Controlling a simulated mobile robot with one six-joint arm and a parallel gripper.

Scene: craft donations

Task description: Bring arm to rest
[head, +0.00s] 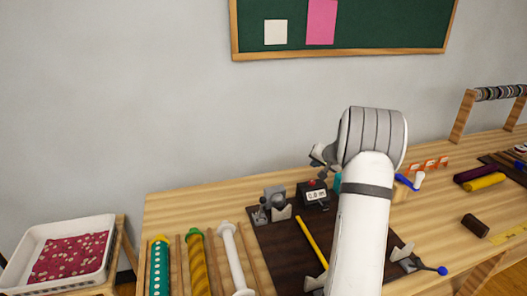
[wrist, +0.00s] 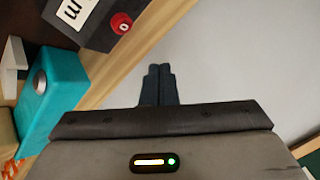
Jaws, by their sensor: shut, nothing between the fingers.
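My arm rises over the workbench in the head view, and my gripper (head: 318,155) points left above the bench's back part. In the wrist view my gripper's two dark fingers (wrist: 159,72) are closed together with nothing between them. Beyond the fingertips there is only grey wall. In the head view my arm hides part of the bench behind it.
The wooden bench (head: 168,206) carries a dark mat (head: 280,245), a black meter (head: 314,196) with a red button, a yellow rod (head: 313,243) and several rolls at left. A white tray (head: 110,222) stands far left. A teal block (wrist: 55,90) shows in the wrist view.

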